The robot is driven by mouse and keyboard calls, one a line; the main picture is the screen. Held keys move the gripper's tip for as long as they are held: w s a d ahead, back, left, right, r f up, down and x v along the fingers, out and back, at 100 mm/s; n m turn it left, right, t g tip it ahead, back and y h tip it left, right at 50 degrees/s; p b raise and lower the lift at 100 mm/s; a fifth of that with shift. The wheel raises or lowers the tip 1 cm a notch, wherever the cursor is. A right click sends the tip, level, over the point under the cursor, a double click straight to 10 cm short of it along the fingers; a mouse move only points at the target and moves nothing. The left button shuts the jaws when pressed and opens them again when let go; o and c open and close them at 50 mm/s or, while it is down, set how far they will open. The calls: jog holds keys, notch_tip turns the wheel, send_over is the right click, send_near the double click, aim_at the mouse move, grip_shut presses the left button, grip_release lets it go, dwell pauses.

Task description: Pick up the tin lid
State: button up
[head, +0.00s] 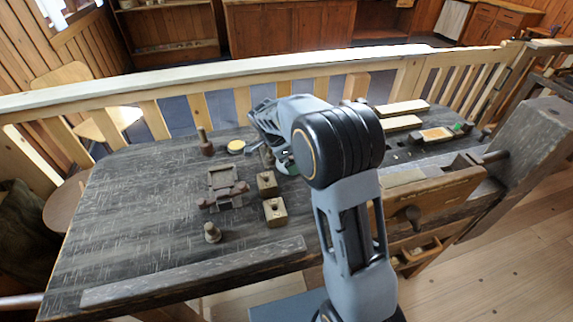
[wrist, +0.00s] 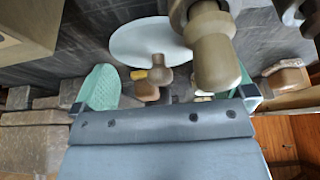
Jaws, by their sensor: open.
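A pale, flat round disc (wrist: 140,40), which looks like the tin lid, lies on the bench in the wrist view, beyond my fingers. A large turned wooden spool (wrist: 213,58) stands in front of its right part and hides some of it. My gripper (wrist: 172,88) is open, its two green-padded fingers wide apart. A smaller brown turned piece (wrist: 155,76) with a yellow end shows between the fingers; I cannot tell whether anything touches it. In the head view my gripper (head: 286,163) is low over the bench, partly hidden by my arm, and I cannot make out the disc there.
A round yellow-topped tin (head: 236,146) and a dark spool (head: 206,143) stand left of my gripper. Two wooden blocks (head: 275,211), a dark clamp-like piece (head: 223,186) and a small spool (head: 212,232) are nearer. The bench's left side (head: 120,220) is clear.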

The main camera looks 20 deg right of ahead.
jog(key=shift+f, duration=0.15)
jog(key=shift+c, duration=0.5)
jog(key=c, duration=0.5)
